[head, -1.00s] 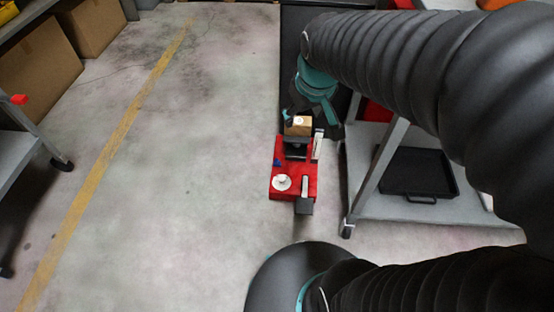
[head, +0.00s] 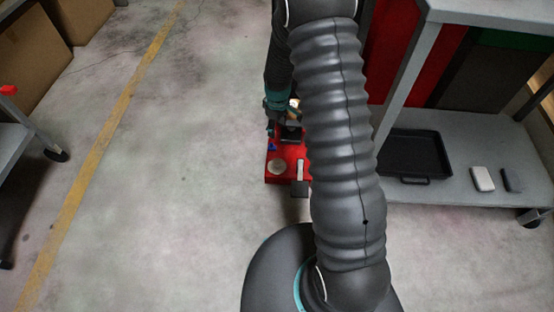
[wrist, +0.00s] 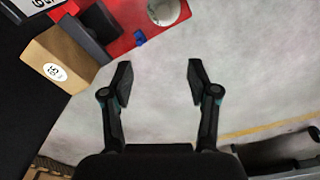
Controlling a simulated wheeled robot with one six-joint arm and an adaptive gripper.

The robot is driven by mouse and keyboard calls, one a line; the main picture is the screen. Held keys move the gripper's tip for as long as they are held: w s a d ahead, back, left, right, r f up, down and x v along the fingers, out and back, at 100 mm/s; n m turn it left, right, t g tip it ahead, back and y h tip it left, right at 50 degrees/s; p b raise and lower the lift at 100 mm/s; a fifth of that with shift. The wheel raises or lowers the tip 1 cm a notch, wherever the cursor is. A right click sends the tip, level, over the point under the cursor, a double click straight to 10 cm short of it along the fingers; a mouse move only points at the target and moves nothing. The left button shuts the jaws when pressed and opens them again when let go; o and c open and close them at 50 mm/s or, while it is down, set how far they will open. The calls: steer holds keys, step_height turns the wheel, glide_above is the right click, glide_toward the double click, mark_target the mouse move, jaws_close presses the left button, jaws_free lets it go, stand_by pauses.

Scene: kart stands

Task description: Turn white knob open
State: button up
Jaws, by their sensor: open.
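The white knob (head: 277,167) is a round disc on top of the red stand (head: 288,179), near its front left corner. In the wrist view the knob (wrist: 163,11) is at the top edge, partly cut off, on the red surface (wrist: 118,42). My gripper (wrist: 160,82) is open and empty, its two fingers apart over the grey floor. The knob lies beyond the fingertips and does not touch them. In the head view my gripper is small and dark at the far end of the arm, beside the stand's back left.
A small blue piece (wrist: 140,38) sits on the red stand. A brown box with a round label (wrist: 58,62) is left of my fingers. A grey cart (head: 455,190) with a black tray (head: 415,154) stands right. Floor left of the stand is clear.

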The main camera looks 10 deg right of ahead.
steer(key=n, duration=0.1)
glide_toward(277, 162)
steer(key=shift+g, duration=0.3)
steer(key=f, duration=0.8)
steer(key=shift+w+f, duration=0.3)
steer(key=shift+f, duration=0.1)
jaws_close()
